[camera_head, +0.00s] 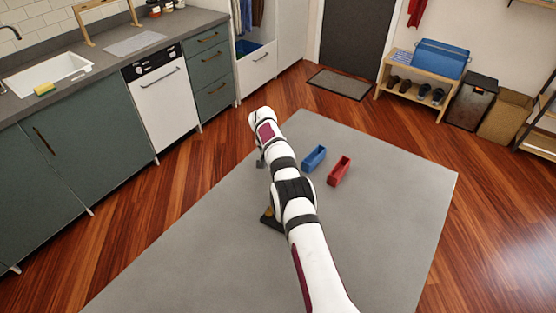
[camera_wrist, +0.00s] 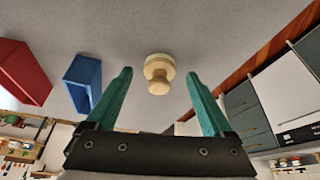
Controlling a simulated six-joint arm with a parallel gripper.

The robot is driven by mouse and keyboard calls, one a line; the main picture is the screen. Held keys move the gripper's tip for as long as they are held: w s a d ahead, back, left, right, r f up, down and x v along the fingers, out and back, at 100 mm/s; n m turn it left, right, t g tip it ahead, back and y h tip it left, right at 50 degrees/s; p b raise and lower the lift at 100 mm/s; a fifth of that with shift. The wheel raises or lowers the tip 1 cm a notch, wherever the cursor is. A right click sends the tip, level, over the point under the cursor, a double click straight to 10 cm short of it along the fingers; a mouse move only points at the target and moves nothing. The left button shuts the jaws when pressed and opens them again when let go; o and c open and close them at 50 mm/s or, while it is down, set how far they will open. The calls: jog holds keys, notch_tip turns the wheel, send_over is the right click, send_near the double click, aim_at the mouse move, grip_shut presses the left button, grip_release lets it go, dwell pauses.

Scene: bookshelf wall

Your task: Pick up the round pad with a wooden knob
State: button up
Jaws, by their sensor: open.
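The round pad with a wooden knob (camera_wrist: 159,74) shows in the wrist view. Its pale disc lies on the grey surface and its light wooden knob faces the camera. My gripper (camera_wrist: 159,73) is open, with one teal finger on each side of the knob in the picture. There is a clear gap on both sides and neither finger touches it. How far the fingertips are above the surface is hard to tell. In the head view my arm hides the pad, and most of my gripper is hidden too.
A blue open box (camera_head: 314,158) and a red open box (camera_head: 339,171) stand right of my arm on the grey surface (camera_head: 395,210). A dark item (camera_head: 271,219) with a yellowish spot is partly hidden by my arm. The surface's right side is clear.

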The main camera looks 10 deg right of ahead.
jog(key=shift+d+f, duration=0.1)
jog(key=shift+f, duration=0.35)
grip_shut()
jog(key=shift+r, duration=0.15)
jog(key=shift+w+r, duration=0.1)
jog(key=shift+r, duration=0.3)
jog(key=r, duration=0.3)
jog(key=shift+d+r, duration=0.2)
jog(key=shift+r, duration=0.15)
jog(key=s+d+r, duration=0.6)
jog(key=d, duration=0.3)
jog(key=shift+s+d+r, duration=0.15)
jog(key=shift+d+r, duration=0.05)
jog(key=shift+d, duration=0.05)
